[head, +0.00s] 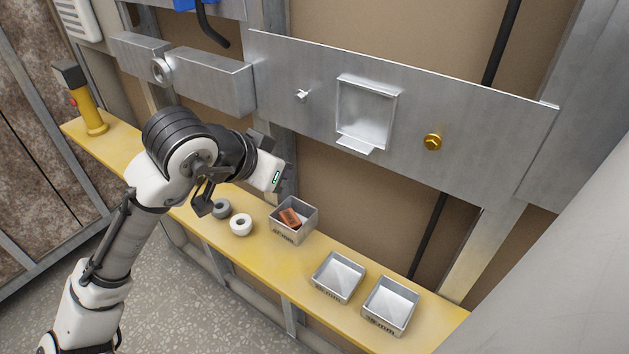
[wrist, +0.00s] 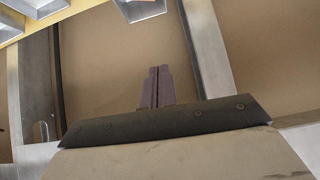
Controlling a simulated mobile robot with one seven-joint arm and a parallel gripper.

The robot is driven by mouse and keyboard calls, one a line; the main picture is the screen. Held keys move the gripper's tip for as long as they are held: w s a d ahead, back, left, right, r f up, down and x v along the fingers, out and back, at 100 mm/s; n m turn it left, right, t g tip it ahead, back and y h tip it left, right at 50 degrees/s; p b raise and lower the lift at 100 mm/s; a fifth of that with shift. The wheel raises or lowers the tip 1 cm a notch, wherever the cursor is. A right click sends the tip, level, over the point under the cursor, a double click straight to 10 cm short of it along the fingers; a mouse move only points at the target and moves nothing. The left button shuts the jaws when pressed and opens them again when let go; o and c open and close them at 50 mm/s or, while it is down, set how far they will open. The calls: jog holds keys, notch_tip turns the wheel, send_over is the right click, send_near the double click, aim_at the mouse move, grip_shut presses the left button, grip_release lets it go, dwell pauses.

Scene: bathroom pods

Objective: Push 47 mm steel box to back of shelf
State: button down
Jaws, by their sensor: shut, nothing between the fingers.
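Three open steel boxes stand on the yellow shelf (head: 262,262) in the head view. The left box (head: 293,237) holds a brick-red block (head: 290,218); its front label is too small to read surely. The middle box (head: 338,279) and right box (head: 390,306) look empty, and their labels are also unclear, so I cannot tell surely which is the 47 mm one. My gripper (head: 287,186) is above and behind the left box, near the wall, touching no box that I can see. In the wrist view its fingers (wrist: 156,84) are together and empty.
A grey ring (head: 221,208) and a white ring (head: 241,225) lie left of the left box. A yellow tool (head: 90,110) stands at the shelf's far left. A steel panel (head: 480,130) with a recessed holder (head: 366,112) and a brass knob (head: 433,142) rises behind the shelf.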

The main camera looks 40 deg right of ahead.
aim_at(307, 204)
jog(key=shift+g+y, duration=0.5)
jog(key=shift+y, duration=0.2)
jog(key=x, duration=0.4)
jog(key=s+x, duration=0.1)
jog(key=x, duration=0.3)
jog(key=a+f+x, duration=0.1)
jog(key=x, duration=0.3)
jog(key=shift+s+a, duration=0.1)
jog(key=shift+s, duration=0.2)
jog(key=shift+s+a+f, duration=0.1)
jog(key=shift+s+a, duration=0.1)
jog(key=shift+a, duration=0.35)
jog(key=shift+s+a, duration=0.15)
jog(key=shift+a, duration=0.4)
jog(key=shift+d, duration=0.1)
jog(key=shift+r+p, duration=0.25)
jog(key=shift+p, duration=0.05)
